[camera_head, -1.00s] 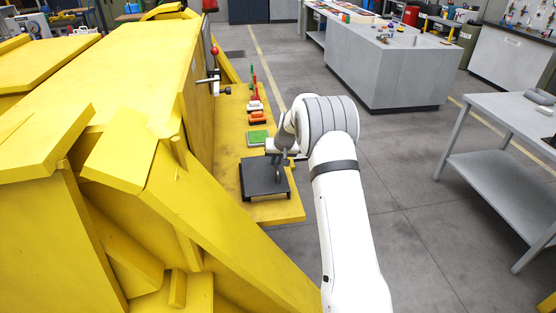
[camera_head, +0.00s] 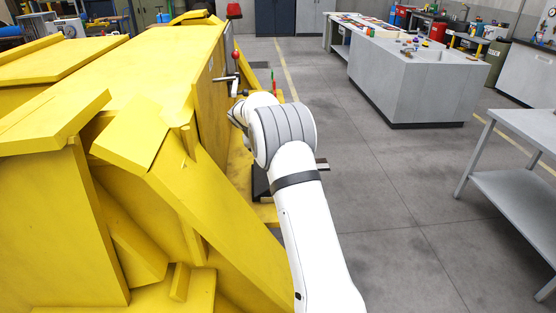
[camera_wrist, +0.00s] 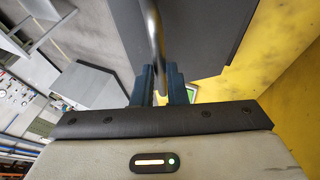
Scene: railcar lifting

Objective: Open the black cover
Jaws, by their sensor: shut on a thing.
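The black cover (camera_wrist: 205,35) shows as a dark panel at the top of the wrist view. A grey curved bar handle (camera_wrist: 153,30) runs in front of it. My gripper (camera_wrist: 160,72) is shut on this handle, with one blue finger on each side. In the head view my arm hides the gripper and most of the cover. A dark part shows left of my arm (camera_head: 260,186), and a small dark plate edge sticks out to its right (camera_head: 322,164). I cannot tell the cover's exact tilt.
The large yellow railcar body (camera_head: 140,90) fills the left, close to my arm. A lever with a red knob (camera_head: 235,56) stands on its side, near my wrist. A grey workbench (camera_head: 420,85) and a grey table (camera_head: 520,125) stand right. The floor between is clear.

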